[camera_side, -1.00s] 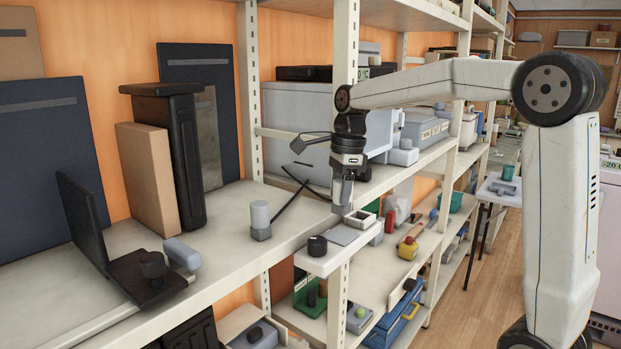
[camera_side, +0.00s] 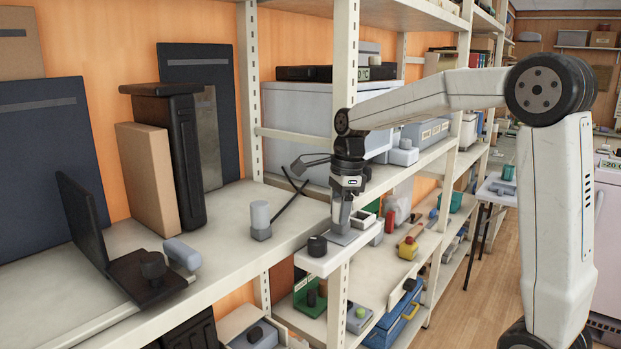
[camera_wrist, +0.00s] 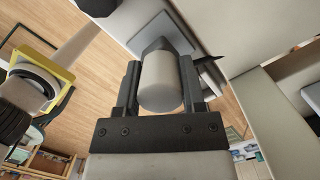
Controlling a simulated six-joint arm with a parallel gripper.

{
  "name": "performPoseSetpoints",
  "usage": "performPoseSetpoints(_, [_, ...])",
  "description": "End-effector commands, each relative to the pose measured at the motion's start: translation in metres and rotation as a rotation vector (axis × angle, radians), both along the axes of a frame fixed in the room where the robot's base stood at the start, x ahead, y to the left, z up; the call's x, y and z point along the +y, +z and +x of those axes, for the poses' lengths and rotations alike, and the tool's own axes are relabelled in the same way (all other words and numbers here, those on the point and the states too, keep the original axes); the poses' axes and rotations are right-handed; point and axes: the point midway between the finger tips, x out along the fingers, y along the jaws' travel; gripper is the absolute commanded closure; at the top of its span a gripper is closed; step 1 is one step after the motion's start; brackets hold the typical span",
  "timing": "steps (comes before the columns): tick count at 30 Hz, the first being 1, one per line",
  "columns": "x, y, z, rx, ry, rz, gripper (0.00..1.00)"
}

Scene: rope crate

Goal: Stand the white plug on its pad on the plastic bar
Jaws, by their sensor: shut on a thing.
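My gripper (camera_wrist: 160,72) is shut on the white plug (camera_wrist: 160,85), one finger on each side of it. The plug is a short white cylinder, with a dark grey part at its far end. In the side view my gripper (camera_side: 340,226) is low over the grey square pad (camera_side: 352,237) on the pale plastic bar (camera_side: 322,264). The pad also shows in the wrist view (camera_wrist: 178,38), just beyond the plug. The plug's lower end is largely hidden in the side view, so I cannot tell whether it touches the pad.

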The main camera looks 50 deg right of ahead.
Motion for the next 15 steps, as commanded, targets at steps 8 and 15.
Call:
performPoseSetpoints(8, [0.0000,-0.0009,0.0000,0.000,0.000,0.000,1.00])
performPoseSetpoints(15, [0.0000,-0.0035,0.0001,0.000,0.000,0.000,1.00])
